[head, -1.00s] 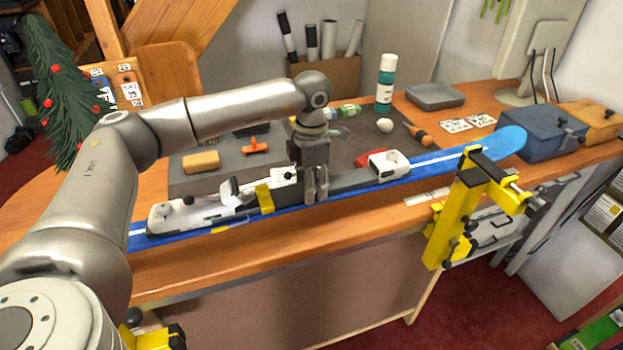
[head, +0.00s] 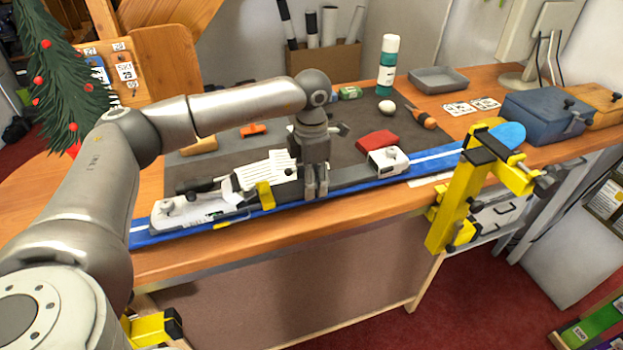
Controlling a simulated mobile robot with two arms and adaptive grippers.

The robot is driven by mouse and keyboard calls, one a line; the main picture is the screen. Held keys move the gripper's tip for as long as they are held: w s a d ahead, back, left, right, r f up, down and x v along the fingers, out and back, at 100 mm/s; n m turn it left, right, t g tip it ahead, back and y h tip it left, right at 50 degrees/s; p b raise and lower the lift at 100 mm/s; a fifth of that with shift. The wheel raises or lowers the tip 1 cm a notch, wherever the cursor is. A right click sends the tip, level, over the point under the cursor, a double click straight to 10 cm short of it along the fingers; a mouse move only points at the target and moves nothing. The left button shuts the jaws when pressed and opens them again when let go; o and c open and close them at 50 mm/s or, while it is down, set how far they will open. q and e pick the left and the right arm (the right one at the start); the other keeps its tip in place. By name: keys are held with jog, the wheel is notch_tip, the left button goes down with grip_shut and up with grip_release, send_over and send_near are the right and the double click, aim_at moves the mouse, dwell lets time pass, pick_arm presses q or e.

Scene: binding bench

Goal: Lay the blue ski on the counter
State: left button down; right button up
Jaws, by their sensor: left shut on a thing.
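The blue ski (head: 430,163), with a white centre stripe, runs along the counter's front side, its rounded tip at the right. It carries a white heel binding (head: 185,214), a dark plate, and a white toe binding (head: 390,160). My left gripper (head: 316,190) points down and is shut on the ski's middle, between the bindings; its fingers hide part of the plate. The ski is at or just above the counter (head: 270,236); I cannot tell whether it touches. My right gripper is out of view.
A yellow clamp (head: 455,208) at the front edge partly covers the ski near its tip. Another yellow clamp (head: 150,328) shows at lower left. A blue box (head: 545,115) stands beyond the tip. Behind the ski are a dark mat, red block (head: 377,140) and bottle (head: 388,65).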

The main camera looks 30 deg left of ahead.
pick_arm(q)
jog(key=shift+w+f+b, duration=0.1)
jog(key=shift+f+b, duration=0.3)
jog(key=shift+b, duration=0.05)
dwell(0.4)
jog(key=c, duration=0.7)
grip_release()
jog(key=shift+o, duration=0.5)
jog(key=shift+s+f, duration=0.2)
jog(key=o, duration=0.5)
jog(key=shift+c, duration=0.2)
jog(key=shift+r, duration=0.1)
notch_tip(320, 180, up, 16)
jog(key=p, duration=0.9)
jog(key=shift+p, duration=0.4)
